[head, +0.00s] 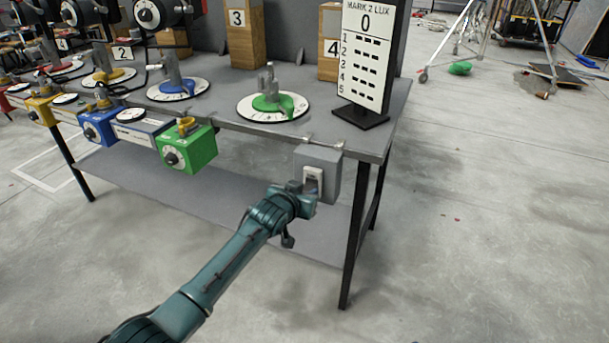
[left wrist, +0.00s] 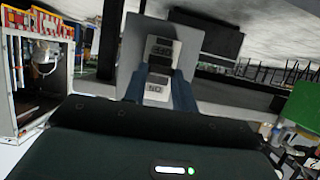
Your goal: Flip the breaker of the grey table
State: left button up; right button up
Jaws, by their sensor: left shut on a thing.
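The grey table (head: 217,88) stands across the middle of the head view. Its breaker is a grey box (head: 325,158) on the front edge near the right corner, with a pale switch plate (head: 313,174) on its face. My left gripper (head: 310,189) is at the lower part of that face. In the left wrist view, the box (left wrist: 190,40) is ahead and tilted. My two dark fingers (left wrist: 158,88) are on either side of the pale switch (left wrist: 163,52) and shut on it. The lever's exact position is partly hidden between the fingers. My right gripper is not in view.
A green box (head: 200,150) and a blue box (head: 97,127) hang from the same front edge, left of the breaker. A score sign (head: 367,50) stands above it on the tabletop. A table leg (head: 352,240) is just right. Open floor lies right.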

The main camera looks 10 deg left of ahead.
aim_at(310, 185)
pick_arm(q)
jog(key=shift+r+g+p, duration=0.4)
jog(key=shift+r+p, duration=0.35)
jog(key=shift+r+g+y+p, duration=0.15)
jog(key=shift+g+y+p, duration=0.2)
jog(key=shift+p, duration=0.4)
jog(key=shift+w+d+r+g+p, duration=0.15)
jog(key=shift+w+g+p, duration=0.1)
jog(key=shift+g+p, duration=0.6)
jog(key=shift+w+r+g+y+p, duration=0.15)
jog(key=shift+g+y+p, duration=0.25)
jog(key=shift+g, duration=0.3)
jog(key=shift+w+r+g+y+b, duration=0.2)
jog(key=shift+g+y+b, duration=0.1)
jog(key=shift+g, duration=0.6)
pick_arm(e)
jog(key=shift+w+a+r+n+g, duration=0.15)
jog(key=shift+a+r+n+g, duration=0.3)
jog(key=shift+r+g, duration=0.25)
pick_arm(q)
jog(key=shift+d, duration=0.1)
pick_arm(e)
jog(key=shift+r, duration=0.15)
pick_arm(q)
jog(key=o, duration=1)
